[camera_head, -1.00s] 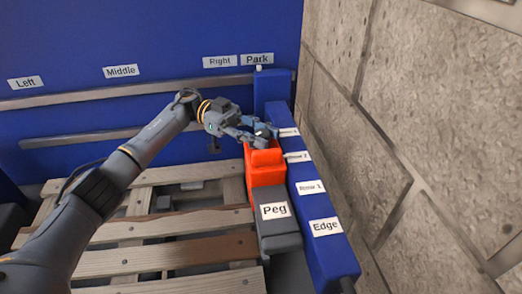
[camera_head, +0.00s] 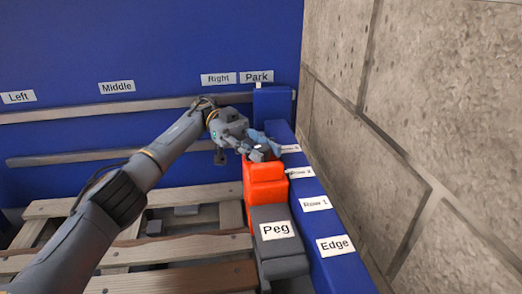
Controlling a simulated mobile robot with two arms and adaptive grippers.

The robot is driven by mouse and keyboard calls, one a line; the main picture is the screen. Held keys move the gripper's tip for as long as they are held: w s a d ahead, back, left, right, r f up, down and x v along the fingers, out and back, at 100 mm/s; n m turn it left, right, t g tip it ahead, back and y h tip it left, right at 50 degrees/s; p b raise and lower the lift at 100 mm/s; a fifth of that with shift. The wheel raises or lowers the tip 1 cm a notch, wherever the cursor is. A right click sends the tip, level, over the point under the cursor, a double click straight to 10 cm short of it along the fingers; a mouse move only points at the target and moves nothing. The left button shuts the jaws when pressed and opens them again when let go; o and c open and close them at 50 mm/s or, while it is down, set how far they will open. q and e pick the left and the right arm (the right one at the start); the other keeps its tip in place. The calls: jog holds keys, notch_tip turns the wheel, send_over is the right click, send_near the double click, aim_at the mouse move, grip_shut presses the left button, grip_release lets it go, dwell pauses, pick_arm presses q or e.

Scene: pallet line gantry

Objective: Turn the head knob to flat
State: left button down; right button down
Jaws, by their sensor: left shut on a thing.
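The red-orange head (camera_head: 266,185) with a dark grey block labelled "Peg" (camera_head: 273,263) stands beside the blue rail (camera_head: 326,241). My left gripper (camera_head: 268,152) is at the top far end of the red head, with its fingers shut on the small knob there. The fingers hide most of the knob, and I cannot tell which setting it points to. No label reading "flat" shows. My right gripper is not in view.
The blue rail bears labels for rows and "Edge". A stone wall (camera_head: 420,130) rises close on the right. A wooden pallet (camera_head: 170,280) lies at lower left. A blue panel (camera_head: 150,45) stands behind, with labels "Left", "Middle", "Right" and "Park".

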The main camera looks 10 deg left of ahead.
aim_at(261, 145)
pick_arm(q)
jog(key=c, duration=1.2)
grip_release()
notch_tip(261, 145, up, 10)
